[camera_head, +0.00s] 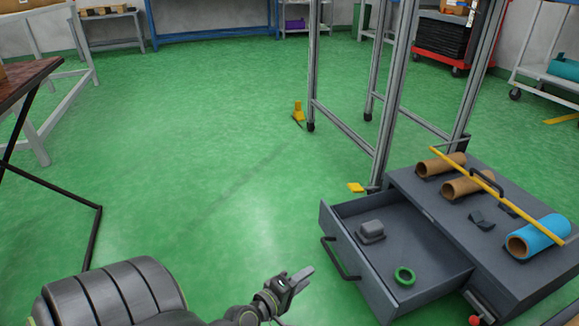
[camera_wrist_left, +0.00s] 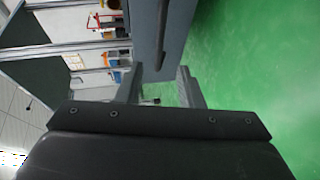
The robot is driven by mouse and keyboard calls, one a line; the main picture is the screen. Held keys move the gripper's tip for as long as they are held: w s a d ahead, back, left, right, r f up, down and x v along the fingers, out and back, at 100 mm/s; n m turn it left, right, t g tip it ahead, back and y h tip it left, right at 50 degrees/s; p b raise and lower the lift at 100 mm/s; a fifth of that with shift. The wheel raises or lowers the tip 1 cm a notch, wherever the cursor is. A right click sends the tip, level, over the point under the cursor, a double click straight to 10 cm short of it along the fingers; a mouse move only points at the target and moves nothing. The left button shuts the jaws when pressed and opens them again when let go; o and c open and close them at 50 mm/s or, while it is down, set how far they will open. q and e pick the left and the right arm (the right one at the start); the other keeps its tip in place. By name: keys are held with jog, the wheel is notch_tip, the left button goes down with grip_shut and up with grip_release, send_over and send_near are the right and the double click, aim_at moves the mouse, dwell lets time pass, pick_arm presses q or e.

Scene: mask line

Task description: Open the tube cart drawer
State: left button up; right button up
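The grey tube cart (camera_head: 440,205) stands at the lower right. Its drawer (camera_head: 345,222) is pulled out toward the left, showing its inside. The dark drawer handle (camera_head: 338,262) is on the drawer's front panel. My left gripper (camera_head: 303,275) is left of and slightly below the handle, apart from it. In the left wrist view its two fingers (camera_wrist_left: 158,88) are spread with nothing between them. The grey panel (camera_wrist_left: 165,38) beyond them, with a dark bar on it, looks like the drawer front. My right gripper is not in view.
The drawer holds a green ring (camera_head: 404,276) and a grey block (camera_head: 371,231). On the cart top lie brown tubes (camera_head: 440,165), a blue tube (camera_head: 537,236) and a yellow bar (camera_head: 500,196). A metal frame post (camera_head: 395,95) stands behind. Green floor to the left is clear.

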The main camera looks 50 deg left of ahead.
pick_arm(q)
jog(key=shift+s+r+b, duration=0.2)
jog(key=shift+s+r, duration=0.05)
jog(key=shift+s, duration=0.95)
jog(key=shift+s+r+b, duration=0.2)
jog(key=shift+s+r, duration=0.05)
jog(key=shift+s, duration=0.95)
